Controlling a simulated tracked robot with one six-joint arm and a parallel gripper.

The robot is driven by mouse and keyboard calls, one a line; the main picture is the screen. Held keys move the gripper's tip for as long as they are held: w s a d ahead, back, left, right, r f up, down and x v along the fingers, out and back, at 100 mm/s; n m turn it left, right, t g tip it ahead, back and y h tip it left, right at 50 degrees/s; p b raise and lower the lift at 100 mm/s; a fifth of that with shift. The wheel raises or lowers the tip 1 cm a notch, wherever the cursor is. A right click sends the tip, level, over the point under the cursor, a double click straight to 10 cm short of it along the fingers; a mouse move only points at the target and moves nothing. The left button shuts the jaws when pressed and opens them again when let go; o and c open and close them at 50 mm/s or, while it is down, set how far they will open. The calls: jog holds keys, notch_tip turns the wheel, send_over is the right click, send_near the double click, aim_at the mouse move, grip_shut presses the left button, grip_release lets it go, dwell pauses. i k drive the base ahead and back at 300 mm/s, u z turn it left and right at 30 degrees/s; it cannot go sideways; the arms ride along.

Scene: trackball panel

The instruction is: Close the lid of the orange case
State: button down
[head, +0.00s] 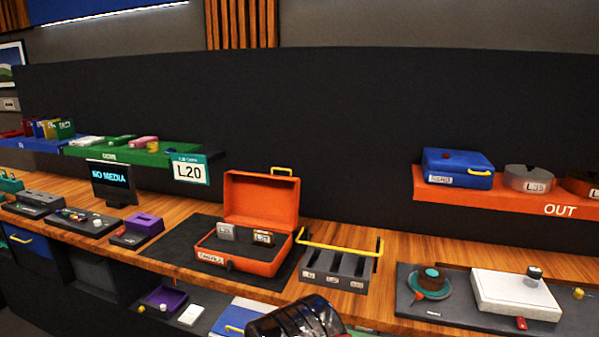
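The orange case (243,249) stands on a dark mat on the wooden counter, left of the picture's middle. Its lid (262,198) is up, standing nearly upright at the back, with a yellow handle (281,170) on its top edge. Two small grey and dark labelled items (263,238) sit inside the case. A white label and a dark latch are on its front. A dark glossy part of my arm (300,322) shows at the bottom edge, below and in front of the case and apart from it. I cannot make out any fingertips.
A grey slotted rack (338,268) with a yellow bar handle stands just right of the case. A purple box (144,223) and a NO MEDIA screen (111,182) are to the left. An orange OUT shelf (500,204) is at right. A white box (516,293) lies front right.

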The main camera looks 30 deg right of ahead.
aim_at(271, 201)
jog(key=i, duration=1)
